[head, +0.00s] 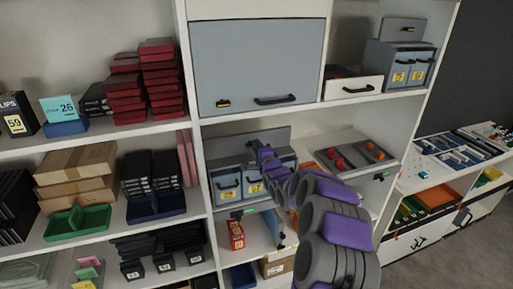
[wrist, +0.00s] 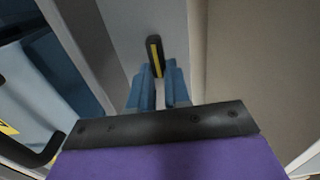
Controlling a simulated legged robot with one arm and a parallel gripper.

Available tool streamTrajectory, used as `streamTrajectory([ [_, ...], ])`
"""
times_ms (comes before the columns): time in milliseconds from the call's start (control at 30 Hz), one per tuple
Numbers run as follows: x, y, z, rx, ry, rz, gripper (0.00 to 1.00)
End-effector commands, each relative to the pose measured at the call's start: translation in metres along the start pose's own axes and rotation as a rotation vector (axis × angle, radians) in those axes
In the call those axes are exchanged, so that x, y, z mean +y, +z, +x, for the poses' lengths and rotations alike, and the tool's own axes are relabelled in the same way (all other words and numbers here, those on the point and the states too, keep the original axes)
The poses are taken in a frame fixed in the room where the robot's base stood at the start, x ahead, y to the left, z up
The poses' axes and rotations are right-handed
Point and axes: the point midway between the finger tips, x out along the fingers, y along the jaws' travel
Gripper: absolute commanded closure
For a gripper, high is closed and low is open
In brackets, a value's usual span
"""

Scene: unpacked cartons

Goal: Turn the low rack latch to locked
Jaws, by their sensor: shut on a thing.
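The latch (wrist: 155,54) is a small black knob with a yellow stripe, mounted on a grey-blue panel. It stands nearly upright in the wrist view. My gripper (wrist: 158,84) has its two blue fingers shut on the latch's lower end. In the head view my gripper (head: 256,146) reaches to the blue-grey bins on the middle shelf. The latch is not distinguishable there, as my arm covers that area.
A black bin handle (wrist: 38,152) is at the lower left of the wrist view. In the head view, a tray with red parts (head: 355,155) stands right of my arm, and a large grey cabinet door (head: 258,62) is above. Shelves of boxes fill the left.

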Motion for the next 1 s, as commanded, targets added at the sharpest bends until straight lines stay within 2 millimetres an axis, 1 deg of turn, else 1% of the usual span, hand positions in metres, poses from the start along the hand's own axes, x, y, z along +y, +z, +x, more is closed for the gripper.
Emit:
streamTrajectory([
  [33,0.0058,-0.0009,-0.0008,0.002,0.011,0.007,1.00],
  [467,0.0077,-0.0015,-0.0009,0.002,0.014,0.018,1.00],
  [500,0.0078,-0.0016,-0.0009,0.002,0.014,0.018,0.82],
  [733,0.0055,-0.0013,-0.0008,0.002,0.009,0.017,0.60],
  [767,0.0049,-0.0012,-0.0008,0.002,0.008,0.016,0.57],
  [1000,0.0026,0.0006,-0.0011,0.001,0.005,0.015,0.57],
])
